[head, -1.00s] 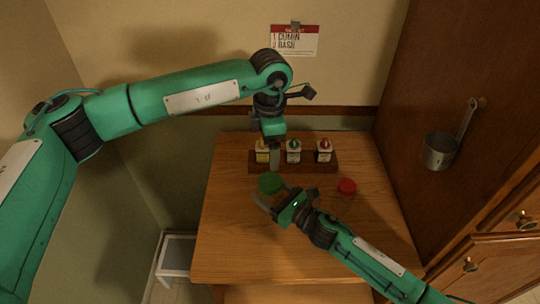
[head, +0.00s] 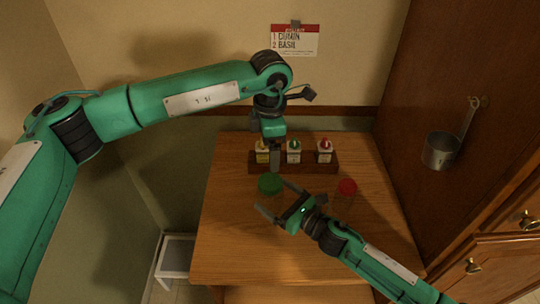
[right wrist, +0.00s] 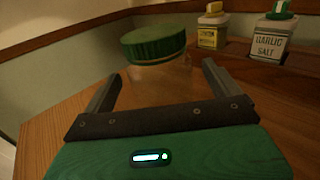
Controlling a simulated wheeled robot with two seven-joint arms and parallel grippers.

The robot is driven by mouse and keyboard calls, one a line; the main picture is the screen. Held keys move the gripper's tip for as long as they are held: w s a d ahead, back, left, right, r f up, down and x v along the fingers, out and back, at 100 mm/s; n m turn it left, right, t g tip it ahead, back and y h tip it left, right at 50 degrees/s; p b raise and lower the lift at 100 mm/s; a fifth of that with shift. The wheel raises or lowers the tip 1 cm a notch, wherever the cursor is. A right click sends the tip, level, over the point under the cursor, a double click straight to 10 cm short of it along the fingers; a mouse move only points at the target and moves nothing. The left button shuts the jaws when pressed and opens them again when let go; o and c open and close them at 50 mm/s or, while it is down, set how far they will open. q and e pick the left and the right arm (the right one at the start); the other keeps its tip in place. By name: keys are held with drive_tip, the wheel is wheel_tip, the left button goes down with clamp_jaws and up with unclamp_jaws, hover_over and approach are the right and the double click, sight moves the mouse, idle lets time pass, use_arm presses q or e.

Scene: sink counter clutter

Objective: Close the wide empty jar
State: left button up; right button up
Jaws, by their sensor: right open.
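A wide, clear jar (right wrist: 160,75) with a green lid (right wrist: 155,42) stands on the wooden counter; no contents show inside it. The green lid (head: 270,184) covers the jar's top in the head view; I cannot tell whether it is fully tightened. My right gripper (head: 279,199) is open and empty in front of the jar, its fingers pointing toward it. In the right wrist view the jar stands just beyond the two spread fingers (right wrist: 158,85). My left gripper (head: 274,160) hangs pointing down behind the jar; its finger gap is not clear.
A wooden rack (head: 333,166) with several spice bottles, one labelled garlic salt (right wrist: 270,40), stands at the back. A note (head: 295,40) and a hanging metal cup (head: 439,150) are on the walls. The front counter is clear.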

use_arm(q)
wheel_tip(320, 180, down, 4)
drive_tip(key=b, duration=0.3)
drive_tip(key=shift+r, duration=0.2)
use_arm(e)
drive_tip(key=v, duration=1)
drive_tip(key=shift+d+f, duration=0.1)
drive_tip(key=shift+f, duration=0.05)
use_arm(q)
drive_tip(key=shift+f, duration=0.1)
use_arm(e)
drive_tip(key=shift+s+d, duration=0.4)
